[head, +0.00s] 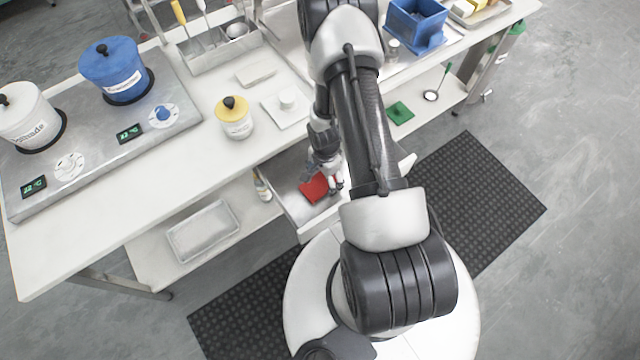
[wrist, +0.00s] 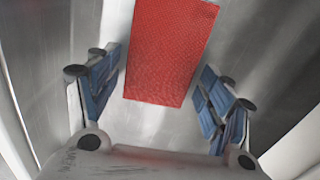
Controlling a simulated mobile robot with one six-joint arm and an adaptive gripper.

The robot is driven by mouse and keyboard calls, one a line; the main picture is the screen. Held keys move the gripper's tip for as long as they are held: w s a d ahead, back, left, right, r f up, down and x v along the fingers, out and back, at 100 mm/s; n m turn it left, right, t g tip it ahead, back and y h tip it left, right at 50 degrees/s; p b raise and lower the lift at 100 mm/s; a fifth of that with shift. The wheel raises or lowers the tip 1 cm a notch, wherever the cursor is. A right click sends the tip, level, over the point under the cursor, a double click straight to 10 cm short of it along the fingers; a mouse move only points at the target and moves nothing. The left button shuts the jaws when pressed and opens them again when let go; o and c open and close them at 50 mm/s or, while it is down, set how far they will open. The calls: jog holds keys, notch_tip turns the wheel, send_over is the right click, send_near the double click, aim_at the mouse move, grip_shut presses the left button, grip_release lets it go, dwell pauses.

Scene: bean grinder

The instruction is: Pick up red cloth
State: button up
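The red cloth (head: 315,187) lies flat in an open drawer (head: 290,209) under the counter. In the wrist view the red cloth (wrist: 170,50) is a red textured rectangle on the drawer's metal floor, its near edge between the fingers. My gripper (head: 334,186) is inside the drawer at the cloth's right side in the head view. In the wrist view my gripper (wrist: 162,95) is open, with blue-padded fingers wide apart on either side of the cloth's near part. Nothing shows between the pads touching them.
The drawer walls (wrist: 285,80) rise close on both sides of my gripper. The counter (head: 180,180) is above, with a yellow-lidded jar (head: 235,120) and blue pot (head: 113,72). A metal tray (head: 203,230) lies on the lower shelf.

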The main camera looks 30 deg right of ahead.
jog(key=c, duration=0.7)
jog(key=shift+r, duration=0.15)
